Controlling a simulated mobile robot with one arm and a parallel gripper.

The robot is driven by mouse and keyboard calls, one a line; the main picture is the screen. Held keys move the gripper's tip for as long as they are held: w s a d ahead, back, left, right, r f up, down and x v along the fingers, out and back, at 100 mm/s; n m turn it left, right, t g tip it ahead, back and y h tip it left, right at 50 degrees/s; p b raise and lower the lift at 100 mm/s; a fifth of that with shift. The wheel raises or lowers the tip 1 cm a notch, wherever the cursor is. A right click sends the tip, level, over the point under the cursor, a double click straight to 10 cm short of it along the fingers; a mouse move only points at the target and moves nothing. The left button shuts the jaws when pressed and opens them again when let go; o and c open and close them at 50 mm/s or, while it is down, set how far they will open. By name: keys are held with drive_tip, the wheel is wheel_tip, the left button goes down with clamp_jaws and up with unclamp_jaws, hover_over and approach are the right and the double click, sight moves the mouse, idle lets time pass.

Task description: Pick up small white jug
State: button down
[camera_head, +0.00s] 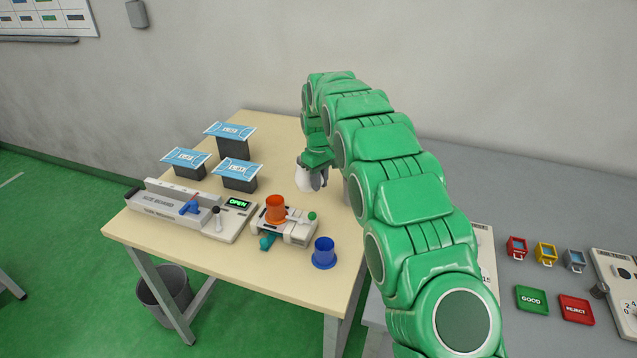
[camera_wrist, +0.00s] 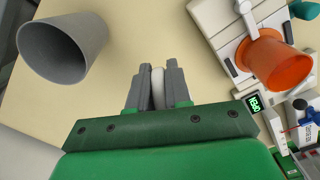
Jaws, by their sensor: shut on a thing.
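The small white jug (camera_wrist: 158,88) shows in the wrist view only as a narrow, rounded white piece between my fingers; the rest of it is hidden. My gripper (camera_wrist: 158,70) is shut on this piece, with a grey finger on each side. In the head view my gripper (camera_head: 318,182) is at the end of the green arm, over the right back part of the beige table. A pale shape sits just under the arm there, partly covered. I cannot tell whether the jug touches the table.
A grey cup (camera_wrist: 65,48) is left of my gripper in the wrist view. An orange cup (camera_head: 276,208) sits on a white device (camera_head: 298,232); a blue cup (camera_head: 324,253) stands at the table's front. Several blue-topped dark boxes (camera_head: 233,138) and a grey "OPEN" unit (camera_head: 185,212) are at left.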

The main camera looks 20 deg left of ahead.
drive_tip(key=s+d+r, duration=0.6)
drive_tip(key=s+r, duration=0.1)
drive_tip(key=s, duration=0.3)
drive_tip(key=shift+r, duration=0.3)
idle(0.9)
drive_tip(key=shift+s+a, duration=0.1)
drive_tip(key=shift+a, duration=0.05)
